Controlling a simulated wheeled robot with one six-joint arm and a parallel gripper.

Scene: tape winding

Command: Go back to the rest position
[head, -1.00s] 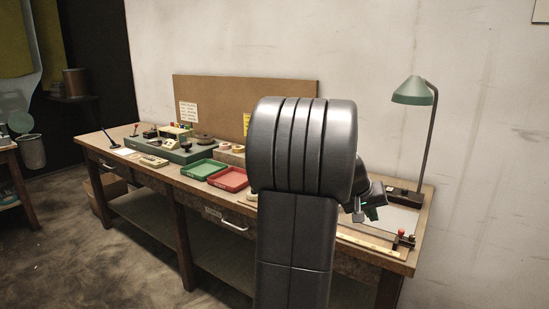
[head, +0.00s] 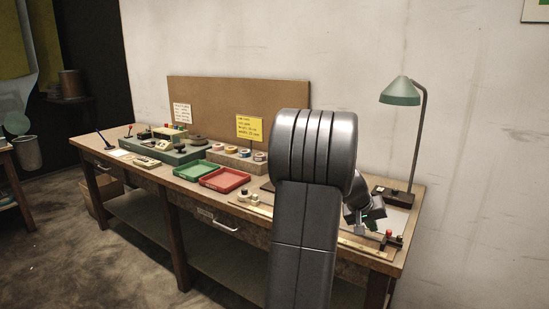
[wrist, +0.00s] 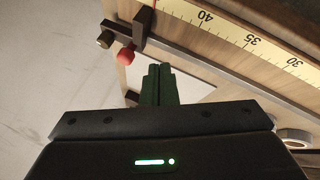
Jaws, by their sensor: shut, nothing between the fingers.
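My gripper (wrist: 159,84) is shut and empty in the wrist view, its two dark green fingers pressed together. Below the fingers in that view lie a pale sheet and the wooden bench top. In the head view my gripper (head: 371,222) shows only partly, at the right end of the workbench (head: 262,208), above the bench top. My own dark arm hides much of the bench's middle right.
A yellow measuring strip (wrist: 235,38) runs along the bench near a red knob (wrist: 126,55). A green lamp (head: 400,92) stands at the right end. Green (head: 196,169) and red (head: 224,180) trays and tape rolls (head: 231,152) sit mid-bench.

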